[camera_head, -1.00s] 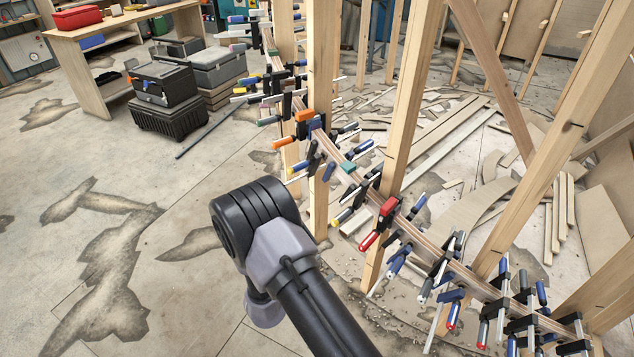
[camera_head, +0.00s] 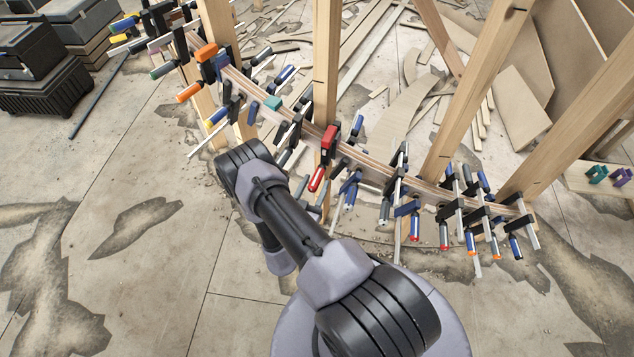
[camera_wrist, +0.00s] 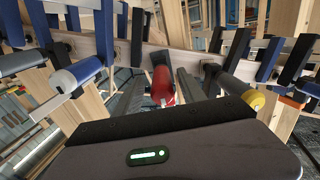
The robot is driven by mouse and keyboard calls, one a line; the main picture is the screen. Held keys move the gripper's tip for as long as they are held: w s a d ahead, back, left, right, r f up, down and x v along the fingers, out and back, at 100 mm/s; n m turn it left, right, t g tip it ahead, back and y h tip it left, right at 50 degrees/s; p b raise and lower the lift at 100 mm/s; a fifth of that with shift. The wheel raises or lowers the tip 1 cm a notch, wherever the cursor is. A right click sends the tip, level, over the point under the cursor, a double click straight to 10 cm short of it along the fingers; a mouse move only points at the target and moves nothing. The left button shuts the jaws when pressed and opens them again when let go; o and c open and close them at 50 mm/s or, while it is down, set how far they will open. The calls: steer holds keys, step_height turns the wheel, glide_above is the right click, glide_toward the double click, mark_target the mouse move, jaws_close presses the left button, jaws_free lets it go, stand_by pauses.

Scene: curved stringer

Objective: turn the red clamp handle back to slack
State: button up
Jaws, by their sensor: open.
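The red clamp (camera_head: 329,138) sits on the curved wooden strip, by an upright post, near the middle of the head view. Its red handle (camera_head: 316,179) hangs down toward the lower left. In the wrist view a red handle (camera_wrist: 163,86) points toward my gripper (camera_wrist: 160,80), between the two grey fingers. The fingers are open, with the handle seen in the gap between them; I cannot tell whether they touch it.
Several blue-handled clamps (camera_head: 350,187) crowd the curved wooden strip (camera_head: 375,172) on both sides. In the wrist view a blue clamp handle (camera_wrist: 77,74) is at left and a yellow-tipped one (camera_wrist: 240,92) at right. Upright posts (camera_head: 326,70) stand along the strip. The near floor is clear.

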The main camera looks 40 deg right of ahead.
steer(key=shift+x, duration=1.4)
steer(key=shift+a, duration=0.1)
steer(key=shift+c, duration=0.2)
jaws_close()
